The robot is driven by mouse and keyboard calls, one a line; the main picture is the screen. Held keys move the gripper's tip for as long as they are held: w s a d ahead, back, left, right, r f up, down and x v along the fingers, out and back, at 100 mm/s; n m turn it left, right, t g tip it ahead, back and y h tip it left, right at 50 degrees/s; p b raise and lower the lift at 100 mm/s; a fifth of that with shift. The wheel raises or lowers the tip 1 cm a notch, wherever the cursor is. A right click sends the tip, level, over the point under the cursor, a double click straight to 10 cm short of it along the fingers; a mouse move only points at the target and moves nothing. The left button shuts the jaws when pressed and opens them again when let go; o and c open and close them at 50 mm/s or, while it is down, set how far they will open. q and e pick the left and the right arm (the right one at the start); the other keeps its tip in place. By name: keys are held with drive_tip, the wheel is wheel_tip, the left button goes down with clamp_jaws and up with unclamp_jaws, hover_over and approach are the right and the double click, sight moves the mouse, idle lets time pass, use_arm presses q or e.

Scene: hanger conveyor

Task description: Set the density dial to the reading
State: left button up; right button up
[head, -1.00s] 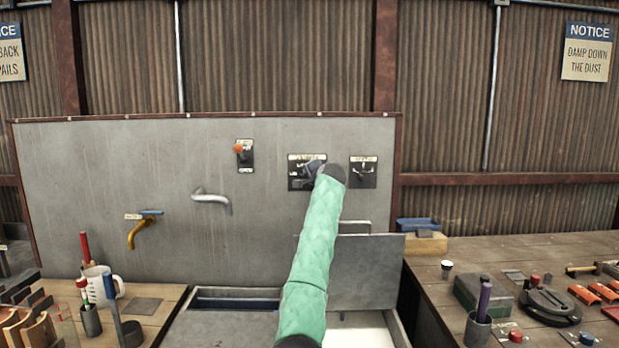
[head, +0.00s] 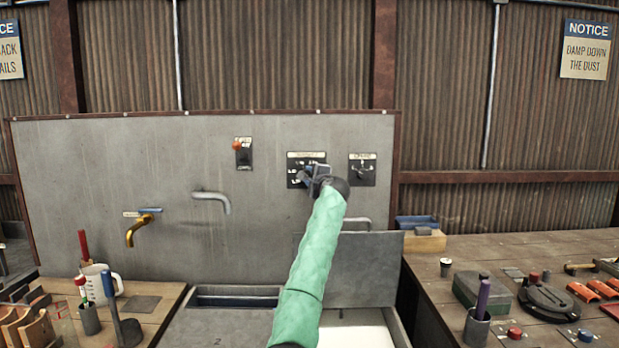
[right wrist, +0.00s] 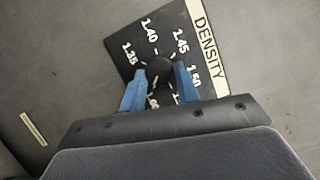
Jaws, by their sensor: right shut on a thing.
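The density dial's black plate (head: 293,158) is on the grey wall panel, partly covered by my right gripper (head: 308,174) in the head view. In the right wrist view the plate (right wrist: 215,75) carries a DENSITY label and white numbers, with 1.35, 1.40, 1.45 and 1.50 legible. The black dial knob (right wrist: 158,68) sits between the blue fingers of my right gripper (right wrist: 159,80), which is shut on it. The lower numbers and the knob's pointer are hidden or too small to read. My left gripper is not in view.
A second small dial plate (head: 362,170) is just right of the density dial. A switch with an orange knob (head: 237,146), a grey spout (head: 212,197) and a brass tap (head: 140,230) are to the left. Benches with tools stand on both sides below.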

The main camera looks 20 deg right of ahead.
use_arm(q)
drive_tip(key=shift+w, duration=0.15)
use_arm(e)
drive_tip(key=shift+f, duration=0.1)
drive_tip(key=o, duration=1)
drive_tip(key=shift+c, duration=0.2)
use_arm(q)
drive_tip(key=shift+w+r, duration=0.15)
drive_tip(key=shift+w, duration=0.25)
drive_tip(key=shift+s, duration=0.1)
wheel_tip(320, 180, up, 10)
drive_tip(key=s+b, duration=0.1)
drive_tip(key=b, duration=0.1)
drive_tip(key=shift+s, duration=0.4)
use_arm(e)
drive_tip(key=s, duration=0.7)
drive_tip(key=shift+s+d+f, duration=0.15)
drive_tip(key=shift+s+d, duration=0.15)
drive_tip(key=shift+d, duration=0.05)
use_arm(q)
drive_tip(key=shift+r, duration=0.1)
